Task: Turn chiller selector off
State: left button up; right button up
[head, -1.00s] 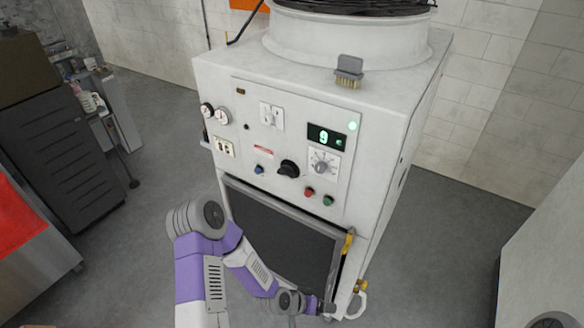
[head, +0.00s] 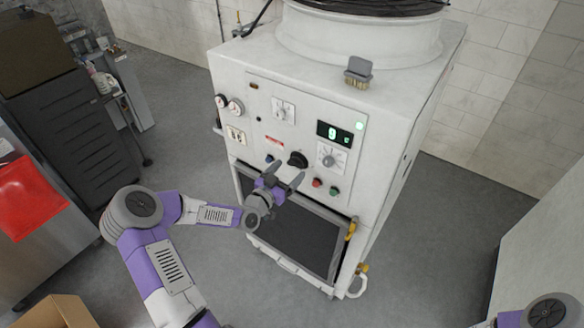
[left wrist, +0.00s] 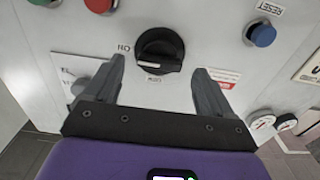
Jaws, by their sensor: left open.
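The black rotary selector knob (head: 298,159) is on the white machine's control panel, below the green display. In the left wrist view the knob (left wrist: 160,50) has a wide black grip bar lying roughly level, with an "ON" label beside it that appears turned round. My left gripper (head: 287,172) is open and empty, just in front of the panel. In the left wrist view the two dark fingers of the left gripper (left wrist: 159,68) point at the panel, one on each side of the knob, apart from it. My right gripper is out of view.
Red (head: 317,183) and green (head: 333,191) buttons and a grey dial (head: 331,155) are right of the knob. A blue reset button (left wrist: 262,34) is on its other side. A dark door panel (head: 295,235) with a yellow latch (head: 351,228) is below. A brush (head: 358,72) lies on top.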

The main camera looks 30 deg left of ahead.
aim_at(296, 164)
pick_arm(q)
jog(key=shift+w+d, duration=0.1)
jog(key=shift+w, duration=1.25)
jog(key=c, duration=1.1)
jog(key=shift+o, duration=0.2)
